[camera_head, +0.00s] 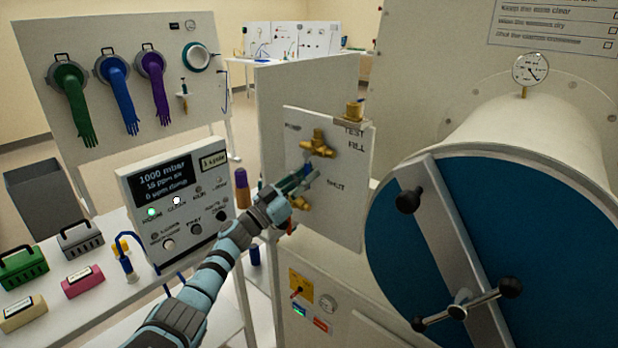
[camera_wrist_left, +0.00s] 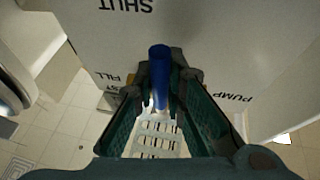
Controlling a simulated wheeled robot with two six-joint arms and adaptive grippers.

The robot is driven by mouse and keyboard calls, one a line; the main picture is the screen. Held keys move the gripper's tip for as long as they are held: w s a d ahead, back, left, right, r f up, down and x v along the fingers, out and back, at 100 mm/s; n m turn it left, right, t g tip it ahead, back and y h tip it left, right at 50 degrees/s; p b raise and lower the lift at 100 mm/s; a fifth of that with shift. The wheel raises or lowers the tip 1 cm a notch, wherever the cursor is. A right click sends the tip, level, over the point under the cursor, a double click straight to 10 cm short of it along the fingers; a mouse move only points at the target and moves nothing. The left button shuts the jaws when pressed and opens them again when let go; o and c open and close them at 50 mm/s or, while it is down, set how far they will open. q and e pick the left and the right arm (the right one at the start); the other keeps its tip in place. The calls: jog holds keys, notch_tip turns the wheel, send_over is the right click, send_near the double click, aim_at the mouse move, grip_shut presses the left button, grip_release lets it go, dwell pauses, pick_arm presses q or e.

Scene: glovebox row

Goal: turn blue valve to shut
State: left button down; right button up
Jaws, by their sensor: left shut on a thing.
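The blue valve handle (camera_wrist_left: 159,72) is a blue cylinder that stands between the fingers of my left gripper (camera_wrist_left: 160,95) in the left wrist view. In the head view my left gripper (camera_head: 302,182) reaches the white valve panel (camera_head: 345,205) and is shut on the handle. Only a little blue of the handle (camera_head: 307,169) shows there; the fingers hide most of it. The panel carries the words TEST, FILL and SHUT, and PUMP also shows in the wrist view. The valve's exact angle is hard to tell. My right gripper is not in view.
Brass fittings (camera_head: 317,143) sit above the gripper on the panel. A large round blue door (camera_head: 400,270) with a bar and knobs stands close on the right. A display box (camera_head: 170,185) stands on the left bench, beside my arm.

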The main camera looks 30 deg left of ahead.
pick_arm(q)
jog(key=shift+f, duration=0.45)
jog(key=c, duration=2.1)
grip_release()
jog(key=o, duration=0.5)
jog(key=shift+r, duration=0.15)
jog(key=shift+c, duration=0.2)
jog(key=v, duration=1.2)
jog(key=shift+s, duration=0.1)
jog(key=shift+a+r, duration=0.1)
